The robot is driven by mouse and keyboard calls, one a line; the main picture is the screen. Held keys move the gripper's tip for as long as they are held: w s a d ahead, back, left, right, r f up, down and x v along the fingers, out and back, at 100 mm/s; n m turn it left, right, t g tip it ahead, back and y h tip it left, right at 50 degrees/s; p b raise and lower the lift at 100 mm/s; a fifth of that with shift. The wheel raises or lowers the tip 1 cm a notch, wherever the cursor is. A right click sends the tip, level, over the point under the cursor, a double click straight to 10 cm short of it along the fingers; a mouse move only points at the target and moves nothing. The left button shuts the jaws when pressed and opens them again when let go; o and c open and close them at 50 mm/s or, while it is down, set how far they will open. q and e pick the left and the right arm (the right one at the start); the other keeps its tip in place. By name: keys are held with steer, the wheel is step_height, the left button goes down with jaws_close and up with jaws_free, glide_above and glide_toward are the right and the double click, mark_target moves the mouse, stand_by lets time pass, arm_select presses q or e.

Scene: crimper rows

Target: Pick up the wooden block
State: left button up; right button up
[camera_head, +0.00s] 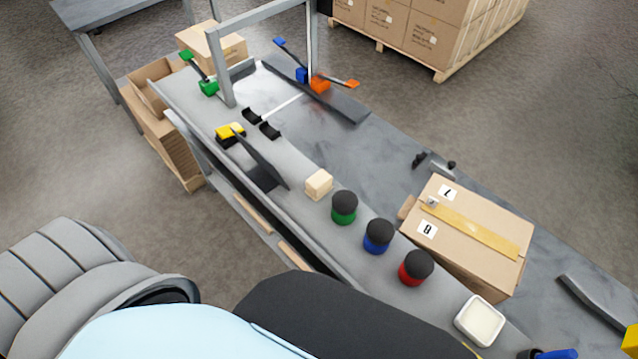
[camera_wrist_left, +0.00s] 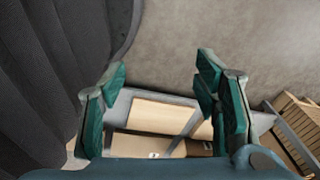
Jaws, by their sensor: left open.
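The wooden block (camera_head: 319,184), a small pale cube, sits on the near strip of the long grey workbench (camera_head: 374,149) in the head view. It stands between a dark angled plate on its left and a green jar with a black lid on its right. My left gripper (camera_wrist_left: 162,72) shows in the left wrist view, with its two green fingers spread wide and nothing between the tips. It hangs apart from the block, which is not in that view. My left gripper does not show in the head view, and my right gripper is in neither view.
Green, blue (camera_head: 377,236) and red jars line up right of the block, then a white dish (camera_head: 480,320). A cardboard box (camera_head: 467,235) lies behind them. The dark plate (camera_head: 262,165) rises at left. Wooden boards (camera_wrist_left: 163,114) show below my left gripper.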

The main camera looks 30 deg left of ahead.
arm_select(q)
steer(key=o, duration=0.3)
steer(key=shift+w, duration=0.25)
steer(key=shift+o, duration=0.9)
steer(key=w+r, duration=0.2)
steer(key=w, duration=0.7)
steer(key=shift+d+r+n+t, duration=0.15)
steer(key=shift+r+n+t, duration=0.15)
steer(key=shift+r+n, duration=0.1)
step_height(320, 180, up, 38)
steer(key=n+g+b, duration=0.1)
steer(key=n, duration=1.3)
glide_above(319, 178)
steer(key=d, duration=0.1)
steer(key=shift+y, duration=0.3)
steer(key=f+b, duration=0.1)
steer(key=f, duration=0.3)
steer(key=f+b, duration=0.1)
steer(key=f, duration=0.4)
steer(key=a+f+b, duration=0.1)
steer(key=f, duration=0.4)
steer(key=shift+s+f+b, duration=0.1)
steer(key=shift+b, duration=0.3)
